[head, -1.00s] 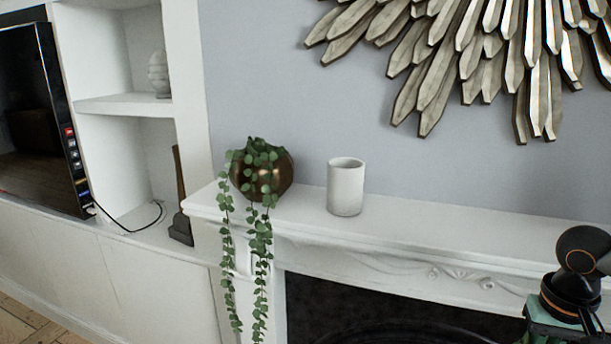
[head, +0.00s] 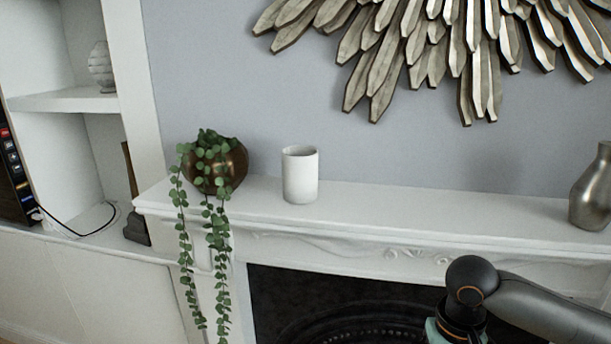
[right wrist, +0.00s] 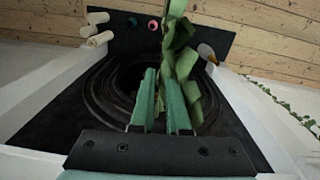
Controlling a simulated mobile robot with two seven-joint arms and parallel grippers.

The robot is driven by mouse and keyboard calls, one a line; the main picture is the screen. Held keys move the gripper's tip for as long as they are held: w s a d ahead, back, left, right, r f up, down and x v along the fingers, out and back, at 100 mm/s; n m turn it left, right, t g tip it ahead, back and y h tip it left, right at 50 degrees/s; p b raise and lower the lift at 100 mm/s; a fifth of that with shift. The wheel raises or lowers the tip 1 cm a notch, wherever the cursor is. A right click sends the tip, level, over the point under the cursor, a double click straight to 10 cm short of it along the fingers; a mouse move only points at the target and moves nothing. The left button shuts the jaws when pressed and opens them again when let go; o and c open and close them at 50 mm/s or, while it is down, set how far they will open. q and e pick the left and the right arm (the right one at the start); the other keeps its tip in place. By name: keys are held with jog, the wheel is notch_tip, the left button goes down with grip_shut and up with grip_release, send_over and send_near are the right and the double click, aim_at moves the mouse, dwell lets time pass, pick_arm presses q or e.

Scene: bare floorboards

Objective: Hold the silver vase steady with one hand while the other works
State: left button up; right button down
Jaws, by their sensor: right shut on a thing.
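The silver vase (head: 594,190) stands upright on the white mantel at the right edge of the head view, partly cut off by the frame. No gripper touches it. My right arm (head: 545,305) comes in from the right, below and in front of the mantel; its gripper is mostly below the frame. In the right wrist view, the teal fingers of my right gripper (right wrist: 162,78) are close together, shut on a green, folded, leaf-like thing (right wrist: 183,45) that I cannot identify. My left gripper is not in view.
A white cup (head: 300,176) and a bronze pot (head: 228,170) with a trailing plant stand on the mantel (head: 420,215), left of the vase. The mantel is clear between cup and vase. A dark fireplace (head: 330,295) opens below. A metal sunburst (head: 400,50) hangs above.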

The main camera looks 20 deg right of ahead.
jog(key=w+a+r+n, duration=0.1)
jog(key=w+a+n, duration=0.1)
jog(key=a, duration=0.4)
jog(key=w+a+r+n, duration=0.1)
jog(key=a+r+n, duration=0.1)
jog(key=a, duration=0.5)
jog(key=shift+w+a+n, duration=0.15)
jog(key=shift+w+n, duration=0.25)
jog(key=shift+n, duration=0.1)
jog(key=shift+r, duration=0.1)
